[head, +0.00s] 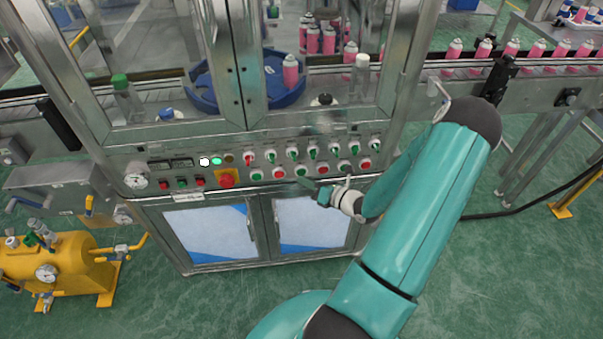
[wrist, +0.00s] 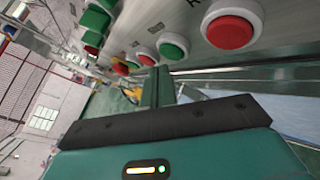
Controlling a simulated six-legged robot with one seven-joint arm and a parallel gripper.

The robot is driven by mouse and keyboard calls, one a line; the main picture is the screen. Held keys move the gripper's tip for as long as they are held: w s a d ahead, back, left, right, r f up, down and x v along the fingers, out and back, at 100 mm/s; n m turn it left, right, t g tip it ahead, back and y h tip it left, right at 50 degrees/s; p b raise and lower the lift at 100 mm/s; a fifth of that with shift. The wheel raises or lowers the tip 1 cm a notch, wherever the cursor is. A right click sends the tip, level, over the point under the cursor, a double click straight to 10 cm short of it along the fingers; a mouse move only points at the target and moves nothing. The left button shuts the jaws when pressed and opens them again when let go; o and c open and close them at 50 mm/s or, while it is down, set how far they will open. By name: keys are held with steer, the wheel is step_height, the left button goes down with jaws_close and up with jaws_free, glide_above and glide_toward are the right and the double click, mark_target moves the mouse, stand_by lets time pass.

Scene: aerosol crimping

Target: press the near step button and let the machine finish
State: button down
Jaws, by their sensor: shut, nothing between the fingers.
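The crimping machine's control panel (head: 210,192) carries a lower row of alternating green and red push buttons, including a green button (head: 256,175) and a red button (head: 279,173). I cannot tell which one is the near step button. My gripper (head: 304,183) is shut and empty, at the panel's lower edge just below the button row. In the wrist view, its fingers (wrist: 157,82) point toward a green button (wrist: 173,47) and a smaller-looking red button (wrist: 146,58). A large red button (wrist: 233,25) is at upper right. Contact with any button cannot be made out.
Pink cans (head: 291,72) stand behind the glass, and more (head: 512,47) line the right conveyor. A yellow tank (head: 65,265) stands at lower left.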

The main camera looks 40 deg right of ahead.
steer(key=shift+s, duration=0.1)
steer(key=s+a, duration=0.1)
steer(key=s, duration=0.1)
steer(key=s+a, duration=0.2)
stand_by(0.6)
stand_by(0.8)
steer(key=a+r+n+g+y, duration=0.3)
steer(key=a+r+n+g, duration=0.4)
steer(key=a+n, duration=0.4)
steer(key=a+r+n+g+y, duration=0.2)
steer(key=a+r+n+g, duration=0.3)
steer(key=a+r+n, duration=0.6)
steer(key=s+a+r+n+h, duration=0.2)
steer(key=s+r+n+h, duration=0.2)
steer(key=r+n, duration=0.3)
steer(key=s+a+r+n+t+h, duration=0.1)
steer(key=s+a+r+n+h, duration=0.1)
steer(key=s+r+n+h, duration=0.2)
step_height(320, 180, up, 3)
steer(key=n, duration=0.8)
steer(key=shift+s+a+t, duration=0.15)
steer(key=shift+a+t, duration=0.15)
